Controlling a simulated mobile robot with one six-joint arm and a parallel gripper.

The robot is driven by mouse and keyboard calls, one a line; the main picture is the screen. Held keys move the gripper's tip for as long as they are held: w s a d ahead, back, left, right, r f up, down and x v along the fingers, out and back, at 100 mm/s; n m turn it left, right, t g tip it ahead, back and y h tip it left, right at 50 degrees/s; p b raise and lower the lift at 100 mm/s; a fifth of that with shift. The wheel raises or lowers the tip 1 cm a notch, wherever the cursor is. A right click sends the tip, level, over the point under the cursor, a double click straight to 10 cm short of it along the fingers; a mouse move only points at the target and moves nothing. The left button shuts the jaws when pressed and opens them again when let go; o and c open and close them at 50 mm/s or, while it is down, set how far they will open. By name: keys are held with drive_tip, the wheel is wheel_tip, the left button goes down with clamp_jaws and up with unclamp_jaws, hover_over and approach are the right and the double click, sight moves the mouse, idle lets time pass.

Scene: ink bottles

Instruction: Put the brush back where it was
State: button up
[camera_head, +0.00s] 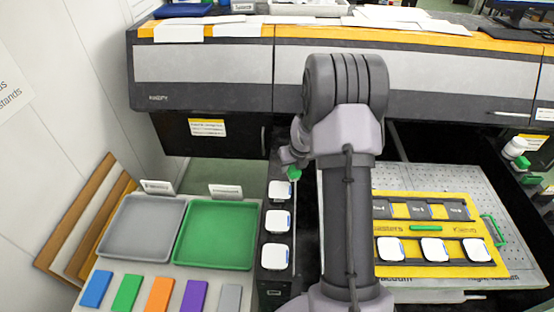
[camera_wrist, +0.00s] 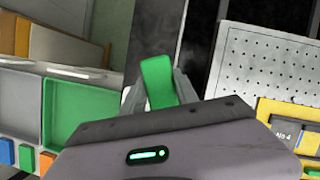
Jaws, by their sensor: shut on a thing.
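My gripper (camera_head: 291,160) is shut on a green brush (camera_wrist: 157,80), held between the fingers in the wrist view. A small green part of the brush (camera_head: 294,173) also shows in the head view, just above the far end of a narrow black rack (camera_head: 274,262). No bristles can be made out. I cannot tell whether the brush touches anything below. The rack holds 3 white-capped bottles (camera_head: 278,222) in a row.
To the left are a grey tray (camera_head: 140,232) and a green tray (camera_head: 213,240), with coloured blocks (camera_head: 158,295) in front. To the right, a yellow board (camera_head: 440,268) carries white-topped pieces and a green bar (camera_head: 426,228). A printer (camera_head: 205,78) stands behind.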

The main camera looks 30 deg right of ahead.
drive_tip(key=w, duration=0.6)
drive_tip(key=shift+w+d+f, duration=0.3)
drive_tip(key=shift+d+f, duration=0.1)
drive_tip(key=shift+w+f, duration=0.15)
drive_tip(key=shift+w, duration=0.15)
drive_tip(key=shift+f+b, duration=0.75)
drive_tip(key=shift+f, duration=0.95)
drive_tip(key=o, duration=1.2)
